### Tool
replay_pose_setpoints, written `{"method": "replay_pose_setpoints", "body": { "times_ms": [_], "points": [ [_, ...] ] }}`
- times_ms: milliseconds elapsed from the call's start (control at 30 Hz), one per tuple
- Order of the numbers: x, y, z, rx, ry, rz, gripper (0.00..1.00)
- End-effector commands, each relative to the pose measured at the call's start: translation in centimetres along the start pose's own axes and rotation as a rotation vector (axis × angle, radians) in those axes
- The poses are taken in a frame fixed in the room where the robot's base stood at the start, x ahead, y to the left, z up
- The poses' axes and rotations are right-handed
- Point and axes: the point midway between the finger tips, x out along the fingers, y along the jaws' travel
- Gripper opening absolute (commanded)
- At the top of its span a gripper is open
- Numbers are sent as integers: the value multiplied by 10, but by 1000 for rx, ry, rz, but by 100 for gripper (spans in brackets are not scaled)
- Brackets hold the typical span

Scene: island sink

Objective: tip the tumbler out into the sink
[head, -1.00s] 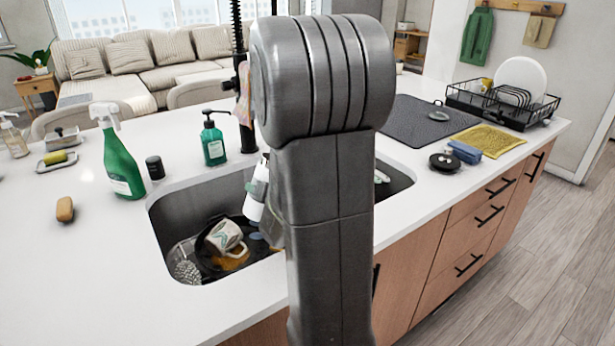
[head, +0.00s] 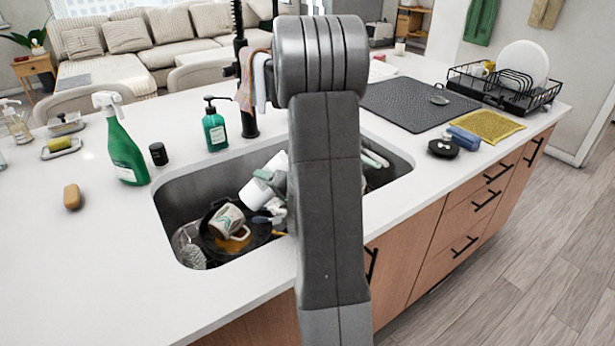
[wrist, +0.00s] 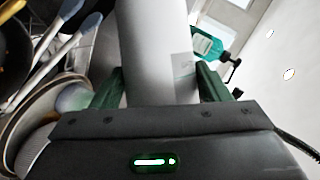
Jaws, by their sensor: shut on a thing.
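My gripper (wrist: 159,73) is shut on the white tumbler (wrist: 155,32), its green fingers on either side of the smooth wall. In the head view the tumbler (head: 256,194) shows left of my arm, over the sink. It leans, with its lower end toward the lower left. My arm hides part of it and most of the gripper. I cannot see its mouth or any contents. The sink (head: 180,200) is a dark basin in the white counter. A patterned mug (head: 226,219) lies tilted in a dark pan (head: 256,229) in the basin.
A tap (head: 245,95) with a cloth stands behind the sink. A green soap bottle (head: 214,126), a spray bottle (head: 122,145) and a black jar (head: 158,154) stand near the left rim. Utensils and dishes crowd the basin. The front left counter is mostly clear.

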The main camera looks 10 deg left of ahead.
Motion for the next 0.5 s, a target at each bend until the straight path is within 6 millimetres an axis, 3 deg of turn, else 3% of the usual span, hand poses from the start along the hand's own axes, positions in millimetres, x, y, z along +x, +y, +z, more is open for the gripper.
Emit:
{"method": "replay_pose_setpoints", "body": {
  "times_ms": [500],
  "points": [
    [0,0,0,68,-10,-29,38]
  ]
}}
